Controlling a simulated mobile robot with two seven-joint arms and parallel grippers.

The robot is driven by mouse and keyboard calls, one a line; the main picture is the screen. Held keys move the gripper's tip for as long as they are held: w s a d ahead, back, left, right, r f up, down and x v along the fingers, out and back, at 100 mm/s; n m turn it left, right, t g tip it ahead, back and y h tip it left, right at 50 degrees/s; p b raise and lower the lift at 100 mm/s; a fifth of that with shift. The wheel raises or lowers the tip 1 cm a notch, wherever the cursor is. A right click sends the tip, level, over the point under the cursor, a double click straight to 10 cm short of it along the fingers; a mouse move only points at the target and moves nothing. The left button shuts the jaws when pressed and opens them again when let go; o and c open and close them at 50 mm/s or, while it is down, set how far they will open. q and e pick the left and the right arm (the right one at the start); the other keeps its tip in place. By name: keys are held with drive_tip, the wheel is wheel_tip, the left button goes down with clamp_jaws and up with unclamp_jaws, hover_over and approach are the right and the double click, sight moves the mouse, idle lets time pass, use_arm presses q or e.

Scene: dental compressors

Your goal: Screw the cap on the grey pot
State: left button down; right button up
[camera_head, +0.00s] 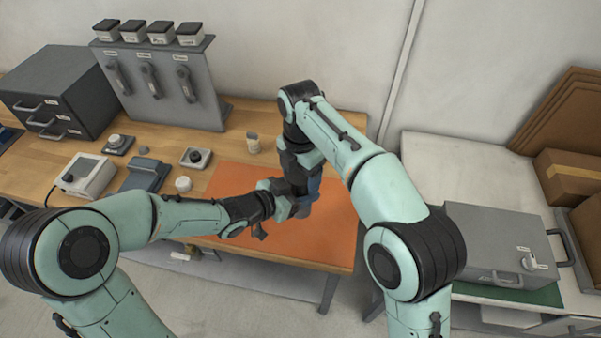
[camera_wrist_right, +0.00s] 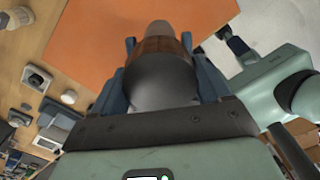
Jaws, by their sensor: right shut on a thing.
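My right gripper (camera_head: 304,196) points down over the orange mat (camera_head: 338,232). In the right wrist view it is shut on a grey rounded thing (camera_wrist_right: 160,88) with a brown band, between its blue-grey fingers (camera_wrist_right: 165,62). This looks like the grey pot, but I cannot tell whether a cap is on it. My left gripper (camera_head: 278,203) comes in from the left, close against the right gripper. Its fingertips are hidden in the head view, so its opening does not show. No separate cap is clearly identifiable.
A small pale jar (camera_head: 253,143) stands behind the mat. A grey drawer unit (camera_head: 62,95) and tool rack (camera_head: 155,88) stand at the back left. The mat's right part is clear.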

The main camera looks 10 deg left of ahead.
drive_tip(key=shift+m, duration=0.7)
drive_tip(key=o, duration=1.1)
drive_tip(key=shift+r, duration=2.25)
drive_tip(key=shift+c, duration=0.2)
drive_tip(key=shift+r+n, duration=1.75)
drive_tip(key=shift+n, duration=0.05)
